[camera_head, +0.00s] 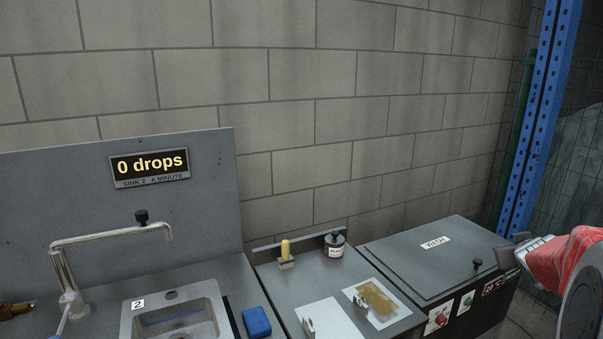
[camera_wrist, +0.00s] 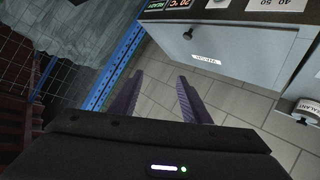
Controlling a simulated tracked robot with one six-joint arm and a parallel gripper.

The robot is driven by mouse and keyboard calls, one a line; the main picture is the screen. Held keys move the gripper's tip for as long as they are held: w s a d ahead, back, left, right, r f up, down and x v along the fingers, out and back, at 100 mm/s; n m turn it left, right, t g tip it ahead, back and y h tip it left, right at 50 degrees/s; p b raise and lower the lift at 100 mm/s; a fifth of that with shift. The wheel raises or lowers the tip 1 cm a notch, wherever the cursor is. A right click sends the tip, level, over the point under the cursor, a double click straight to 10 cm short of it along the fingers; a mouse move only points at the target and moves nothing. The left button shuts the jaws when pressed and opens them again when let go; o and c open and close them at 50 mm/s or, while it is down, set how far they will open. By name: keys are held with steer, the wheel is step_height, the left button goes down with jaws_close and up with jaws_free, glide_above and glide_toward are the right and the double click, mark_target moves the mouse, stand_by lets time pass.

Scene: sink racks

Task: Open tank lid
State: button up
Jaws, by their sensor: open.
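The tank (camera_head: 466,326) is a dark grey box at the right of the counter in the head view. Its flat lid (camera_head: 415,270) lies shut on top, with a white label reading WASH and a small black knob (camera_head: 477,264) near its front right corner. In the wrist view the lid (camera_wrist: 240,45) is at upper right, with its knob (camera_wrist: 187,33) beyond the fingers. My gripper (camera_wrist: 160,75) is open and empty, its fingers over the floor and apart from the knob. In the head view my arm is at the right edge, beside the tank.
A blue rack post (camera_head: 536,120) stands behind the tank's right side. Left of the tank are a black-lidded jar (camera_head: 335,245), a yellow-handled brush (camera_head: 286,255), a blue sponge (camera_head: 257,322) and a sink (camera_head: 175,312) with a tap. Floor tiles show clear below the gripper.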

steer(key=s+a+f+m+g+y, duration=0.1)
steer(key=s+a+f+g, duration=0.25)
steer(key=s+a, duration=0.2)
steer(key=s+a+f+m+g, duration=0.1)
steer(key=s+a+f+g, duration=0.1)
steer(key=s+a+f, duration=0.35)
steer(key=s+a+r+n+y, duration=0.1)
steer(key=s+a, duration=0.4)
steer(key=a, duration=0.5)
steer(key=s+a+r+n+y, duration=0.1)
steer(key=s+a+r+y, duration=0.1)
steer(key=s+a, duration=0.4)
steer(key=s+a+r+n+y, duration=0.1)
steer(key=s+a, duration=0.5)
steer(key=a, duration=1)
steer(key=shift+a+r+n+y, duration=0.3)
steer(key=shift+r+y, duration=0.4)
steer(key=shift+y, duration=0.4)
steer(key=shift+t, duration=0.25)
steer(key=shift+c, duration=0.3)
steer(key=shift+c, duration=1.2)
